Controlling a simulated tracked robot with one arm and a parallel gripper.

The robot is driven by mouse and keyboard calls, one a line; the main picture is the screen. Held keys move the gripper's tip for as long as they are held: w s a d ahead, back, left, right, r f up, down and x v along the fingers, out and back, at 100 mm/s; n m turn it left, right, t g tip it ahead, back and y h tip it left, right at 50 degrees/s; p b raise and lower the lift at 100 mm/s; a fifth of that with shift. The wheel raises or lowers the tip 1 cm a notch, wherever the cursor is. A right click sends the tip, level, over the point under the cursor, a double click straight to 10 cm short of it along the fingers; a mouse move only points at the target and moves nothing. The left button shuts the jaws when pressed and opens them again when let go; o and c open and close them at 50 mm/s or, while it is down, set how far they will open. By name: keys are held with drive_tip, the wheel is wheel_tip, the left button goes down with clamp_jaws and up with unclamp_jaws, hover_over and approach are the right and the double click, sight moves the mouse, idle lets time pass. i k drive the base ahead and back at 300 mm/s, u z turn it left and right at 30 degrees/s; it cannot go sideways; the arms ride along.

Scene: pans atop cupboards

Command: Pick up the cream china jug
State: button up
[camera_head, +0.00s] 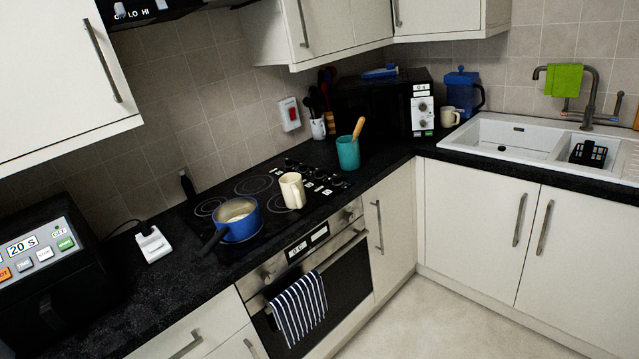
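A cream jug (292,190) stands upright on the black hob, just right of a blue saucepan (238,222). A handle seems to show on its right side. A smaller cream mug or jug (449,117) stands at the back, by the sink's left edge; I cannot tell which of the two is china. My gripper is not in view, so I cannot tell whether it is open or shut.
A teal pot (348,153) with a wooden utensil stands behind the jug to the right. The saucepan's dark handle points left over the counter. Wall cupboards (335,30) overhang the back. Floor (450,318) in front is clear.

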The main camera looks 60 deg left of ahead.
sight(292, 186)
drive_tip(key=i, duration=2.65)
drive_tip(key=u, duration=3.5)
drive_tip(key=i, duration=1)
drive_tip(key=u, duration=0.05)
